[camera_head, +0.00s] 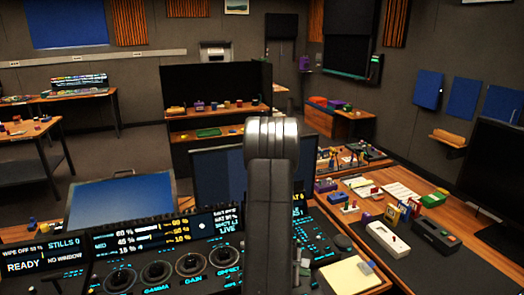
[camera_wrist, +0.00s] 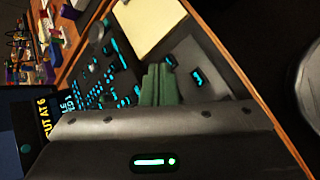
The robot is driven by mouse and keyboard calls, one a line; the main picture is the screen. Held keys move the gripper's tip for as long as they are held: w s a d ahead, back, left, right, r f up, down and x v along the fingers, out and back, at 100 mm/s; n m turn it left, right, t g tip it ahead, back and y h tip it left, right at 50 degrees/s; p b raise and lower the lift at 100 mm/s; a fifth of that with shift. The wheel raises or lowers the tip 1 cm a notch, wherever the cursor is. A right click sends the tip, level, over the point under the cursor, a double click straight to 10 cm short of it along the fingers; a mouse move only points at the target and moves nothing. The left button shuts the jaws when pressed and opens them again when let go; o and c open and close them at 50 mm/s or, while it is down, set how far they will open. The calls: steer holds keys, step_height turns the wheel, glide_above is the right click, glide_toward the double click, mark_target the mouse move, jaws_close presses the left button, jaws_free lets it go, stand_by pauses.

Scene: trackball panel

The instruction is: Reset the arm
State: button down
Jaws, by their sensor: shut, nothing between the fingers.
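My gripper (camera_wrist: 158,84) shows in the wrist view as two green fingers pressed together with nothing between them. It hangs over or near the dark control panel, beside lit cyan keys; I cannot tell its height above them. In the head view my grey arm rises through the middle of the picture and its gripper end is not clear. The panel (camera_head: 140,262) has several black trackballs in a row, among them one above the GAIN label (camera_head: 189,264). Lit displays stand behind them, reading READY, STILLS 0 and LIVE. My arm hides the panel's middle.
A yellow notepad (camera_head: 350,275) lies right of the panel; it also shows in the wrist view (camera_wrist: 148,25). A wooden desk (camera_head: 440,265) at right holds boxes, papers and a dark monitor (camera_head: 495,170). Monitors (camera_head: 122,203) stand behind the panel.

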steer(key=shift+f, duration=0.15)
step_height(320, 180, down, 6)
steer(key=shift+r+b, duration=0.15)
steer(key=shift+b, duration=0.9)
steer(key=shift+w+b, duration=0.1)
steer(key=shift+b, duration=1.25)
steer(key=shift+f+b, duration=0.2)
steer(key=shift+b, duration=1.05)
step_height(320, 180, up, 2)
steer(key=shift+r+p, duration=0.2)
steer(key=shift+p, duration=0.45)
steer(key=f, duration=0.1)
steer(key=b, duration=0.1)
steer(key=f, duration=0.1)
steer(key=shift+s+f+b, duration=0.25)
steer(key=shift+f+b, duration=0.05)
steer(key=shift+f, duration=0.05)
steer(key=shift+w+r+p, duration=0.2)
steer(key=shift+r+p, duration=0.45)
steer(key=shift+p, duration=0.5)
steer(key=shift+r+p, duration=0.1)
steer(key=shift+p, duration=0.75)
